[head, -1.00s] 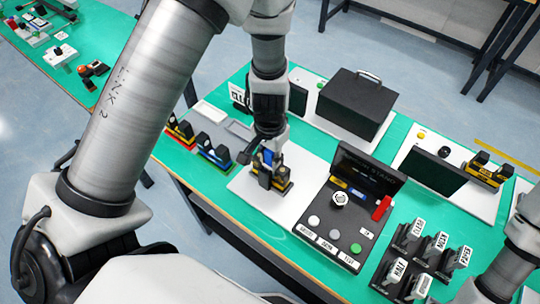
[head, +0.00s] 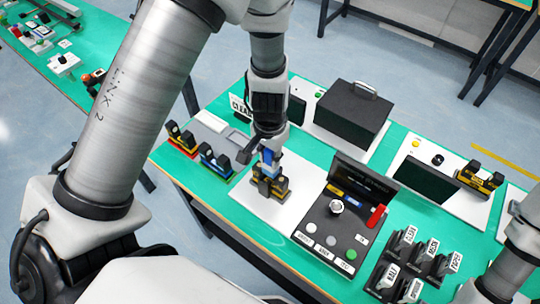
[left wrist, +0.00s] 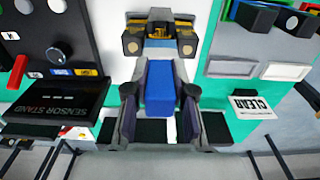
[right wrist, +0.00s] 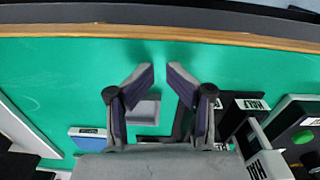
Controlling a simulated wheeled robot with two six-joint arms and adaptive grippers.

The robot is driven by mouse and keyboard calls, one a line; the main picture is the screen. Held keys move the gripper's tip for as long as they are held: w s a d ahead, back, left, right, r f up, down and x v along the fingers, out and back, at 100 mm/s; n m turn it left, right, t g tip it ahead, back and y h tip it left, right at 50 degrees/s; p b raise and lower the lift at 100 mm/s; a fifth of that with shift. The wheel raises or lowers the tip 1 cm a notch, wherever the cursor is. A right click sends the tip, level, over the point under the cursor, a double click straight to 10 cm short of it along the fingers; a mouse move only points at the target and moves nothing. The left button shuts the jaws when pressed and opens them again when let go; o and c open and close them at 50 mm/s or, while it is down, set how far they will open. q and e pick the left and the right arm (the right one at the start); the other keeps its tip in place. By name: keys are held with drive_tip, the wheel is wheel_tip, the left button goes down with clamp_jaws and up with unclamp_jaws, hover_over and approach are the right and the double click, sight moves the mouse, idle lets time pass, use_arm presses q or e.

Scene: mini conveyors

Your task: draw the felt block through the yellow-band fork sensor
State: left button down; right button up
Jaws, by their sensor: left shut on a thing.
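The felt block is blue and sits between the fingers of my left gripper (left wrist: 160,105), which is shut on it. In the left wrist view the block (left wrist: 161,88) points toward the yellow-band fork sensor (left wrist: 187,45), whose two dark prongs stand either side of a gap. In the head view my left gripper (head: 269,148) is just behind and above this fork sensor (head: 281,186), on a white plate. A little blue shows below the fingers. I cannot tell whether the block's end is inside the gap. My right gripper (right wrist: 160,80) is open and empty above the green bench.
Red-band (head: 181,138) and blue-band (head: 215,160) fork sensors stand to the left. The black sensor stand panel (head: 330,235) is close on the right. Another yellow-marked fork unit (head: 482,177) is farther right. Several labelled blocks (head: 405,240) stand at the front right.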

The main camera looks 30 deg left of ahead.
sight(269, 167)
use_arm(q)
drive_tip(key=shift+r+p, duration=0.4)
drive_tip(key=shift+r, duration=0.3)
use_arm(e)
drive_tip(key=shift+r, duration=0.6)
use_arm(q)
drive_tip(key=shift+f, duration=0.2)
use_arm(e)
drive_tip(key=shift+f, duration=0.15)
